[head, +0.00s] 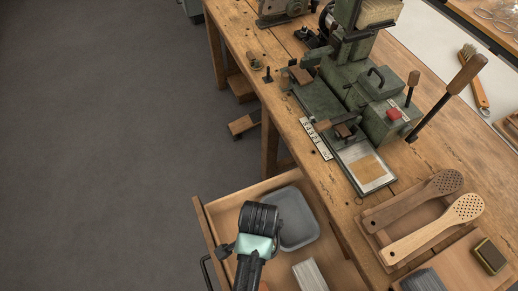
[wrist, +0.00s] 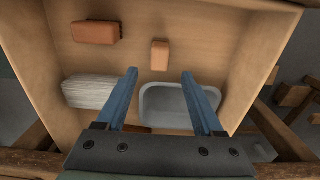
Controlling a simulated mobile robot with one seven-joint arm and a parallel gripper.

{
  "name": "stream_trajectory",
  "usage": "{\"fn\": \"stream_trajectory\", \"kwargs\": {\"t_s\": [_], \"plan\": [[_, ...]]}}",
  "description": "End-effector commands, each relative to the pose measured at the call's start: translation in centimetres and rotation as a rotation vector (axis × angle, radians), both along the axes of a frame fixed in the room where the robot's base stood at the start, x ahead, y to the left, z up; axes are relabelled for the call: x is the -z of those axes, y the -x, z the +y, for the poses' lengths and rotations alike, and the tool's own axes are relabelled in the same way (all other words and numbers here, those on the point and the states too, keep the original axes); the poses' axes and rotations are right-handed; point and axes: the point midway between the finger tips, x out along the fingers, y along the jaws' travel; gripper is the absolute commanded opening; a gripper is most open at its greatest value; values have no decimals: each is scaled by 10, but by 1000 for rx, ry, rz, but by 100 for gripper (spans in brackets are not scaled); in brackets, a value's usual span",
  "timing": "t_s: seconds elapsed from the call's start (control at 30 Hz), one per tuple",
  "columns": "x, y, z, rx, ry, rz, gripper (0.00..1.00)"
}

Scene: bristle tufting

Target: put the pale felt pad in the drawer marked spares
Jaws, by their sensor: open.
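An open wooden drawer (head: 207,212) juts from the bench; it fills much of the wrist view (wrist: 225,30). No spares mark is readable on it. My gripper (wrist: 160,76) is open above the drawer, its two blue fingers apart with nothing gripped. In the head view my wrist hides the fingers. I cannot surely pick out the pale felt pad. A flat tan piece (head: 369,168) lies on the machine's metal plate and could be it. A pale layered block (wrist: 90,92) lies in the drawer, left of the fingers; it also shows in the head view (head: 310,276).
The drawer holds a grey tray (wrist: 152,98) and two orange-brown blocks, one larger (wrist: 95,32) and one smaller (wrist: 160,56). A green machine (head: 365,90) with long levers stands on the bench (head: 260,98). Two perforated wooden paddles (head: 435,228) lie nearer. Open floor is at left.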

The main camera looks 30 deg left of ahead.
Motion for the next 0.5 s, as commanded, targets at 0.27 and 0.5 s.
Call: {"fn": "stream_trajectory", "kwargs": {"t_s": [0.27,0.5], "plan": [[-26,0,0,1,1,-1,69],[-27,-2,0,-1,-2,-7,69]]}}
